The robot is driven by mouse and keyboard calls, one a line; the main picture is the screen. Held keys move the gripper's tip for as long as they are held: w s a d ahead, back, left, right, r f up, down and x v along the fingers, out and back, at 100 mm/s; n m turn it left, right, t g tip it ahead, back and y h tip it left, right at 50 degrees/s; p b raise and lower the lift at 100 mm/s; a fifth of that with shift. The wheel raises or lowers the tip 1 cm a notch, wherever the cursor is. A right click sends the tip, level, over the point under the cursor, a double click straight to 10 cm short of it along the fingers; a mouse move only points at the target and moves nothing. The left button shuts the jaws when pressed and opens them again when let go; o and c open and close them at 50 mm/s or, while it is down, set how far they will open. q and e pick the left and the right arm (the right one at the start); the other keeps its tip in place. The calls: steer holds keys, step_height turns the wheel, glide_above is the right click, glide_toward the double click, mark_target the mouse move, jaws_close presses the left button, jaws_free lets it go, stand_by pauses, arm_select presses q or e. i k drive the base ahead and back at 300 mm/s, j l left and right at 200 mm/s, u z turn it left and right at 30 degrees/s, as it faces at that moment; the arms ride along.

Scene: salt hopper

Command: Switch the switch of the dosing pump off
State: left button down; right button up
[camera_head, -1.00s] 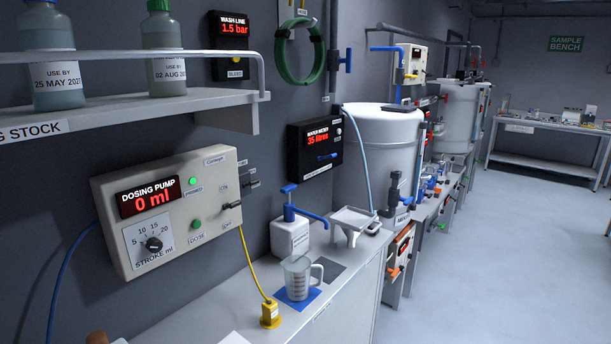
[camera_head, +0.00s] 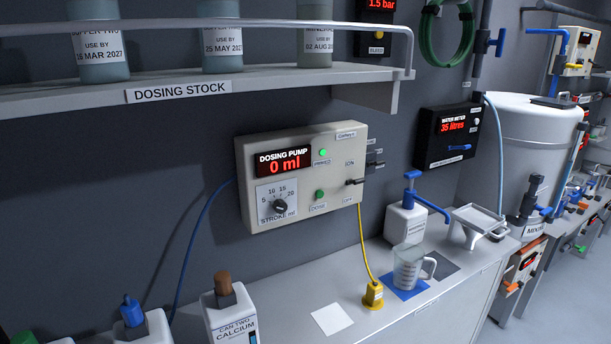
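The dosing pump (camera_head: 330,180) is a beige box on the grey wall, with a red display reading 0 ml. Its dark toggle switch (camera_head: 354,182) is on the right part of the front, between an ON label above and an OFF label below. The lever sticks outward; I cannot tell its exact tilt. A green light (camera_head: 323,153) glows near the top and a green dose button (camera_head: 319,194) sits lower. A stroke dial (camera_head: 280,206) is at the lower left. Neither of my grippers is in view.
A shelf (camera_head: 280,79) with bottles runs above the pump. Below, the counter (camera_head: 290,290) holds a calcium can (camera_head: 232,318), a yellow plug (camera_head: 373,294), a measuring jug (camera_head: 407,268) and a white pump bottle (camera_head: 403,225). A water meter (camera_head: 447,135) hangs to the right.

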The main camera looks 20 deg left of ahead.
mark_target(361, 181)
steer(key=i+l+u, duration=0.5)
steer(key=l+u, duration=0.25)
steer(key=j, duration=0.1)
